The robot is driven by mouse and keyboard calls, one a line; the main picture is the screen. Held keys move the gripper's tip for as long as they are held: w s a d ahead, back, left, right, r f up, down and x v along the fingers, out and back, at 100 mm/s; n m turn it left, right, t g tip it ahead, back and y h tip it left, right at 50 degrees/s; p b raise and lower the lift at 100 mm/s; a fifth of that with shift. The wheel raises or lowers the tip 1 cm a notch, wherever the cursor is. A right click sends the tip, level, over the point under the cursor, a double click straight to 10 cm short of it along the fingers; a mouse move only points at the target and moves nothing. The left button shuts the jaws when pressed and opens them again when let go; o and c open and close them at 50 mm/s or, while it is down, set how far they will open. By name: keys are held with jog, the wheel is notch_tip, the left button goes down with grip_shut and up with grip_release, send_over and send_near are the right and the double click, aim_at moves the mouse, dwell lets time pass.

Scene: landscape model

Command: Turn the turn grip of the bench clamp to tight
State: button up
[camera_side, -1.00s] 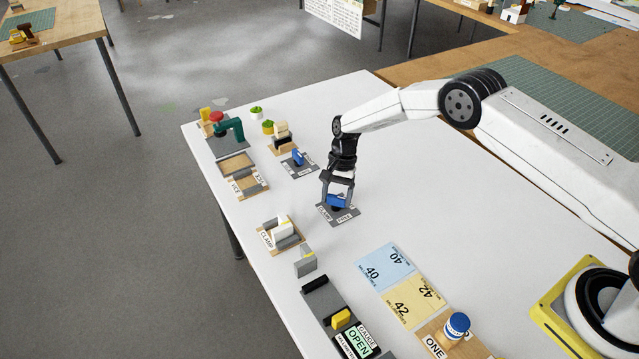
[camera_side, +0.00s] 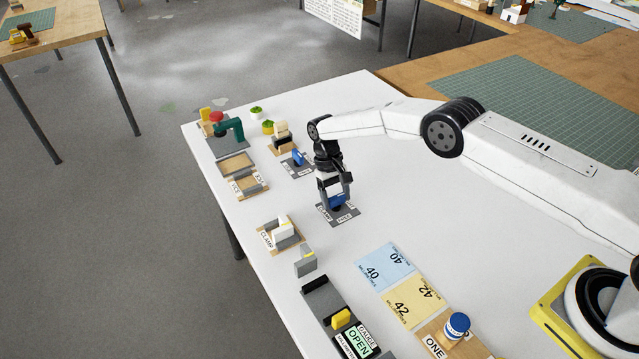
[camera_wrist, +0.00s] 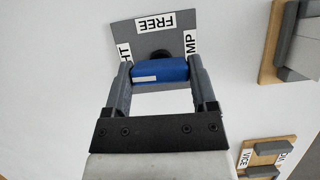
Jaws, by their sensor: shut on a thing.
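The turn grip (camera_side: 337,201) is a blue bar above a dark grey plate (camera_side: 350,209) on the white table. In the wrist view the grip (camera_wrist: 165,69) has a white stripe near its left end. The plate (camera_wrist: 150,40) reads FREE at the top, with labels partly hidden at the left, ending in HT, and at the right, ending in MP. The bar lies crosswise between these two side labels. My gripper (camera_side: 334,197) is shut on the grip, one finger at each end in the wrist view (camera_wrist: 160,72). The round base under the bar is partly hidden.
Free white table lies to the right.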

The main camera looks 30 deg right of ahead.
jog(key=shift+n, duration=0.3)
jog(key=o, duration=1.2)
jog(key=shift+c, duration=0.2)
jog(key=v, duration=0.7)
jog(key=shift+r, duration=0.4)
jog(key=shift+w, duration=0.15)
